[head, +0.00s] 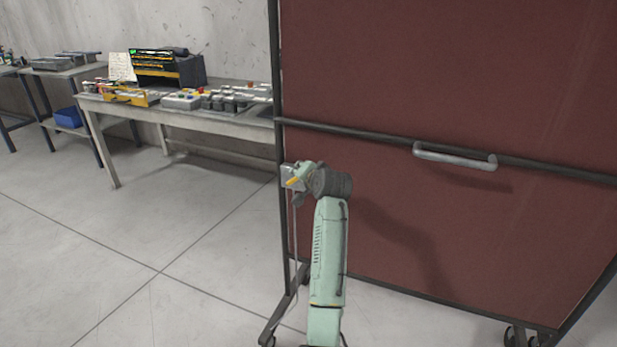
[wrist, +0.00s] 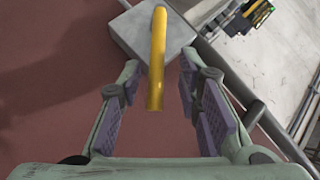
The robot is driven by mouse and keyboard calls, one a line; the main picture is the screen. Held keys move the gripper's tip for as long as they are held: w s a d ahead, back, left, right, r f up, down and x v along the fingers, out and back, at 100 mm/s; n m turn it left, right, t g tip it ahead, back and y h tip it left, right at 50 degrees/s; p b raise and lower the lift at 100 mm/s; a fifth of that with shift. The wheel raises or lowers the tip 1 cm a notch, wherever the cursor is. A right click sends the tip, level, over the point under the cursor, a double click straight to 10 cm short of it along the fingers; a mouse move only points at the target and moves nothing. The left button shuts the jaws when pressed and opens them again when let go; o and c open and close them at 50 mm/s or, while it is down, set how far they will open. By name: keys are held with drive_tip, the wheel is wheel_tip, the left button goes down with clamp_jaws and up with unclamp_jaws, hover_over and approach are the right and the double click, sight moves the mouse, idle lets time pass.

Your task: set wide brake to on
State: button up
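A grey box with a yellow lever sits at the left edge of a large dark red panel (head: 440,70); I take it to be the wide brake. In the wrist view the box (wrist: 135,38) is at the top and its yellow lever (wrist: 157,60) points toward me. My gripper (wrist: 158,78) is open, with one finger on each side of the lever's lower end. I cannot tell whether either pad touches it. In the head view the box (head: 287,181) and lever (head: 292,182) are partly hidden by my gripper (head: 300,178). No on/off marking is legible.
The panel stands on castors in a dark frame, with a grey handle (head: 455,157) on a crossbar. A workbench (head: 180,117) behind it at left carries a yellow-black device (head: 168,68) and several small control boxes. The floor at left is clear.

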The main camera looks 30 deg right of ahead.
drive_tip(key=v, duration=1.1)
